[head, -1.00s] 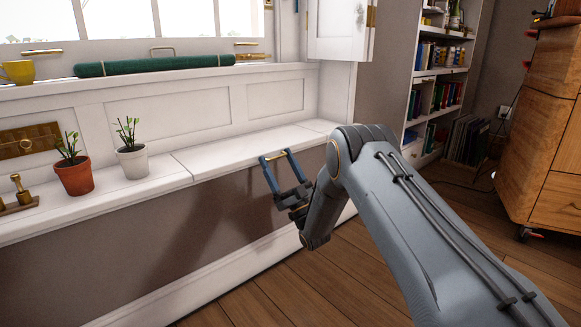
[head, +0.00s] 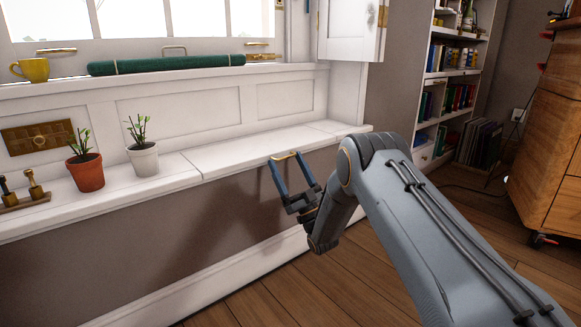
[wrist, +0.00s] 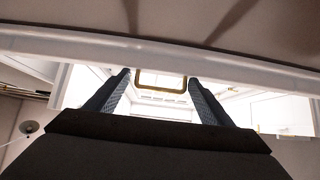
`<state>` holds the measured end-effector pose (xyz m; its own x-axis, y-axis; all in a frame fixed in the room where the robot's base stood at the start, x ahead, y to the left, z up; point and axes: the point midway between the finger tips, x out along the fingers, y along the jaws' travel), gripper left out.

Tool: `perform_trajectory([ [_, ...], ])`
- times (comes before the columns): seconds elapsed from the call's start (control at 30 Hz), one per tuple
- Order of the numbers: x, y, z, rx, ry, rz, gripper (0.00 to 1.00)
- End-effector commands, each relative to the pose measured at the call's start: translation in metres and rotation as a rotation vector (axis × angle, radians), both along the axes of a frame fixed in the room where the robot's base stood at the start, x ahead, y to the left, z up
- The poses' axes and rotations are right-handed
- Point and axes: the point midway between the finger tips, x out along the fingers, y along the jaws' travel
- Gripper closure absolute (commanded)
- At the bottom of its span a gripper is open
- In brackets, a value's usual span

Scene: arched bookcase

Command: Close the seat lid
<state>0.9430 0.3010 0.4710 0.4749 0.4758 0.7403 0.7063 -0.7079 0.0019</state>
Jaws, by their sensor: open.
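The seat lid (head: 235,153) is a white panel in the long window bench. It lies flat and looks level with the bench top beside it. A brass loop handle (head: 286,156) is at its front edge. My gripper (head: 285,158) is at this edge, its two blue-grey fingers apart and pointing up toward the seat. In the wrist view the open fingers (wrist: 158,78) stand on either side of the brass loop (wrist: 160,88). I cannot tell whether they touch it.
A terracotta pot plant (head: 86,172) and a white pot plant (head: 142,160) stand on the bench left of the lid. A green roll (head: 165,64) and a yellow mug (head: 32,69) lie on the sill above. A wooden cabinet (head: 550,140) stands at right. Floor before the bench is clear.

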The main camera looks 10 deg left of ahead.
Motion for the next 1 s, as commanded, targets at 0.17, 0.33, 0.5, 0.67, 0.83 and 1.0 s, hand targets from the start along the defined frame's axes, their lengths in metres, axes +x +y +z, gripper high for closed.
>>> perform_trajectory([
  [0.17, -0.007, -0.001, -0.017, -0.013, 0.02, 0.002, 0.22],
  [0.33, -0.012, -0.015, -0.021, -0.007, 0.01, -0.003, 0.22],
  [0.5, -0.013, -0.019, -0.024, -0.005, 0.008, -0.006, 0.22],
  [0.67, -0.016, -0.021, -0.027, -0.003, 0.007, -0.006, 0.22],
  [0.83, -0.02, -0.023, -0.03, -0.002, 0.005, -0.005, 0.22],
  [1.0, -0.025, -0.025, -0.033, 0.0, 0.004, -0.003, 0.22],
])
